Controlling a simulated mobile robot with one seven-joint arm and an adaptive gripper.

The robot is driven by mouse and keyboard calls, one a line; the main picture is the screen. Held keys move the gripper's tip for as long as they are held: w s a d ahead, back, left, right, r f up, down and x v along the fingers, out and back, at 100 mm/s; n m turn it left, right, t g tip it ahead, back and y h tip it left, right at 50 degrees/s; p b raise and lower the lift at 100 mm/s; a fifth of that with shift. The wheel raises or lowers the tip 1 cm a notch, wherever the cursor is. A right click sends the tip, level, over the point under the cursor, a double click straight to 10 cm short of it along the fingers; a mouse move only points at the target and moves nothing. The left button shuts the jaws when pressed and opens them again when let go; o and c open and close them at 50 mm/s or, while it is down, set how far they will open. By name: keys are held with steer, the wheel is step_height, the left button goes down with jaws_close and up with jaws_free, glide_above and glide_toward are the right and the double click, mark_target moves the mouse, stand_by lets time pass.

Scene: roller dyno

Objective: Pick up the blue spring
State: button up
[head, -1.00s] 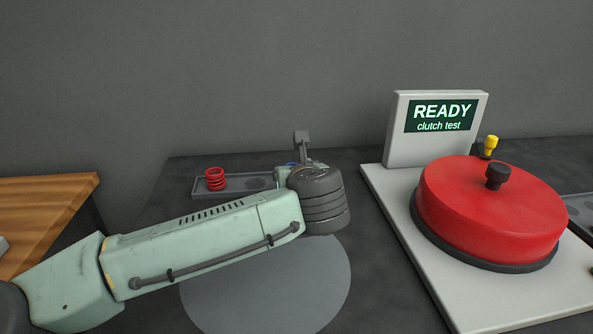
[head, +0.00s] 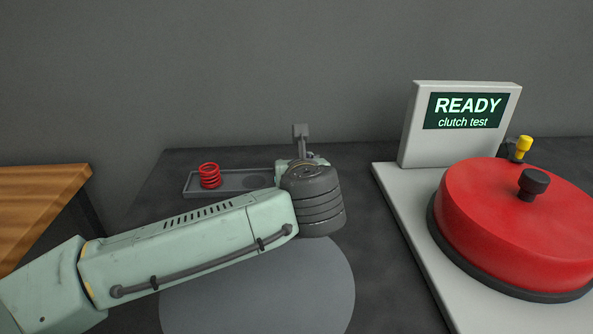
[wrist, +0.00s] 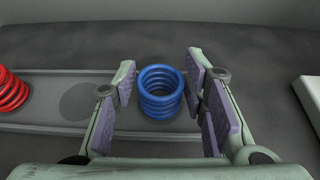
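The blue spring (wrist: 160,92) stands upright on the grey tray (wrist: 50,128) in the wrist view. My gripper (wrist: 160,88) is open, with its purple-padded fingers on either side of the spring. The right finger pad is close to the spring; a gap shows on the left. I cannot tell whether the right pad touches it. In the head view my wrist hides the blue spring and most of my gripper.
A red spring (head: 209,176) stands at the tray's left end, and an empty round recess (wrist: 84,100) lies between the springs. A clutch test machine (head: 408,226) with a red drum (head: 500,225) stands to the right. A wooden table (head: 40,205) is at left.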

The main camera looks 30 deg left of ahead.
steer(key=c, duration=0.8)
steer(key=shift+w+r, duration=0.1)
steer(key=shift+r, duration=0.05)
